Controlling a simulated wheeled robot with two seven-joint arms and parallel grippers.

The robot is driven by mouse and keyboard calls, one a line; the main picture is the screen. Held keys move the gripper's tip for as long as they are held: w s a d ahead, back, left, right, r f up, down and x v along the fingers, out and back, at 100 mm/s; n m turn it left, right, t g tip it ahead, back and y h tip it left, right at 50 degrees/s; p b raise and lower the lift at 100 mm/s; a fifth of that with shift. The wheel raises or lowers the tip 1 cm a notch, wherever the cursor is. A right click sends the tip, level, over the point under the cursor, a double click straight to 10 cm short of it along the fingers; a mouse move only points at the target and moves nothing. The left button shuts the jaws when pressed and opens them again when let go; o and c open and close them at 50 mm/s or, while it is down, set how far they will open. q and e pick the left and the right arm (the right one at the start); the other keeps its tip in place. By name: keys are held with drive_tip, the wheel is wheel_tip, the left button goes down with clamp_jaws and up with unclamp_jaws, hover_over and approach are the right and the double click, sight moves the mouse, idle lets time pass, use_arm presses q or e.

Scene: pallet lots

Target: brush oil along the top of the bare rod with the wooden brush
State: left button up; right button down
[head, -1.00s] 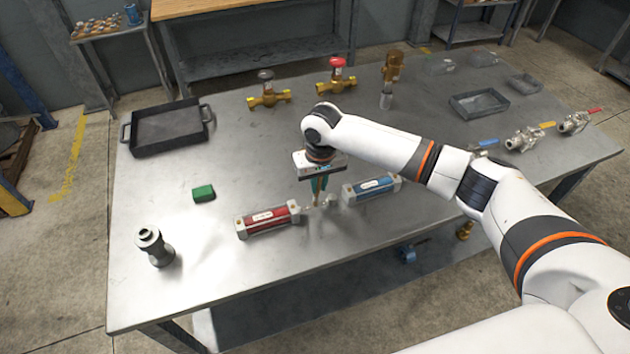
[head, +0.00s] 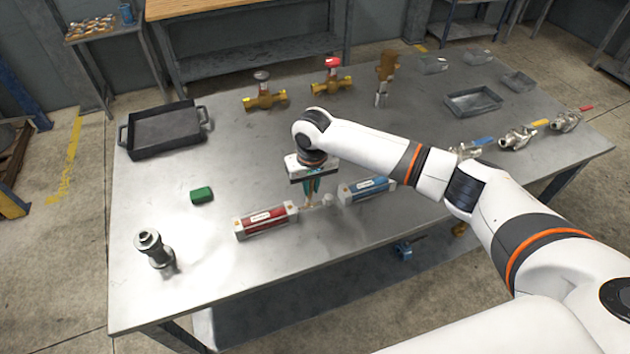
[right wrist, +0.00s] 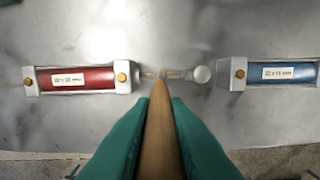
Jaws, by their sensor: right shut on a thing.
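The red cylinder (head: 265,220) lies on the steel table, and it also shows at left in the right wrist view (right wrist: 76,78). A thin bare rod (right wrist: 174,74) runs from its right end to a pale round knob, short of the blue cylinder (head: 366,190). My right gripper (head: 312,187), with green fingers, is shut on the wooden brush (right wrist: 157,120). The brush points down at the rod, close to the red cylinder's end. Its tip overlaps the rod in the right wrist view; I cannot tell whether they touch. My left gripper is not in view.
A green block (head: 202,195) and a grey flanged fitting (head: 153,250) stand at left. A black tray (head: 165,131) is at the back left. Brass valves (head: 264,97) stand behind the arm; steel valves (head: 518,138) are at right.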

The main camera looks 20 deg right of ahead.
idle(0.3)
drive_tip(key=shift+a+p, duration=0.4)
drive_tip(key=shift+a, duration=0.5)
drive_tip(key=shift+d, duration=0.15)
drive_tip(key=shift+d+r+p, duration=0.1)
drive_tip(key=shift+d+p, duration=0.45)
drive_tip(key=shift+d, duration=0.3)
drive_tip(key=shift+d+p, duration=0.45)
drive_tip(key=shift+d, duration=0.35)
